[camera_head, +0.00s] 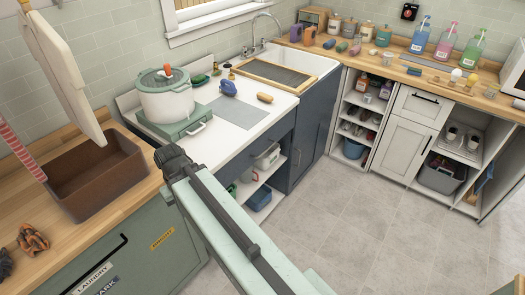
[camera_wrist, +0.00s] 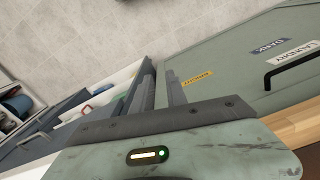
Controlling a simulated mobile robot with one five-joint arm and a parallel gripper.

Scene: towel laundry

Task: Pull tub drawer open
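A sage-green front (camera_head: 150,268) stands at the lower left of the head view, below the wooden counter. It has a black bar handle (camera_head: 97,262) and labels reading LAUNDRY, DARK and BRIGHT. The front appears flush; no opened drawer shows there. In the wrist view the same front (camera_wrist: 235,85) lies to the right, with its handle (camera_wrist: 291,64) near the right edge. My gripper (camera_wrist: 161,88) is open and empty, its dark fingers apart. In the head view my gripper (camera_head: 172,160) is above and right of the handle, clear of it.
A brown bin (camera_head: 100,178) sits in the wooden counter (camera_head: 22,205). A white pot (camera_head: 165,98) stands on a green stove beyond my gripper. Open shelves (camera_head: 262,188) lie under the white counter. Grey floor (camera_head: 335,240) is clear at the right.

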